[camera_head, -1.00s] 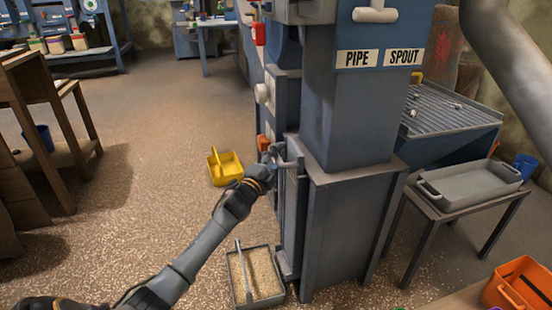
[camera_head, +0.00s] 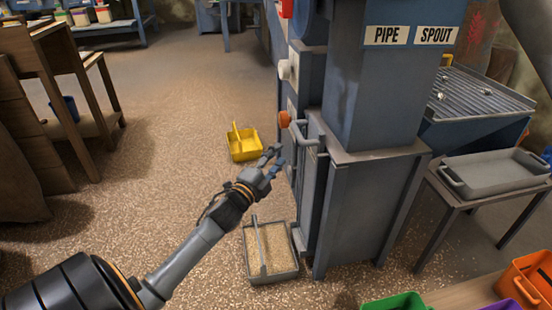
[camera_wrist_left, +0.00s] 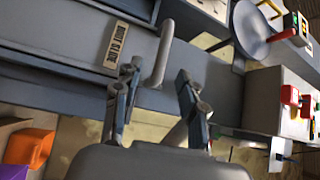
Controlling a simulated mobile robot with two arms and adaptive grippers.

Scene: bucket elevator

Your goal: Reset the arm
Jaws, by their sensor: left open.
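My left gripper (camera_head: 273,160) is open and empty in the head view, in front of the left side of the blue bucket elevator (camera_head: 375,100). Its fingertips are close to a grey handle (camera_head: 302,132) on the elevator's side but look apart from it. In the left wrist view the two fingers (camera_wrist_left: 158,92) are spread, with a curved grey handle (camera_wrist_left: 165,52) and a label reading "BOOT SLIDE" (camera_wrist_left: 117,44) beyond them. My right gripper is not in view.
A grey tray of grain (camera_head: 290,272) lies on the floor below the gripper. A yellow carrier (camera_head: 244,147) stands behind it. A grey tray (camera_head: 490,173) sits on a stand at right. Orange (camera_head: 528,285) and green (camera_head: 395,303) bins are at the lower right.

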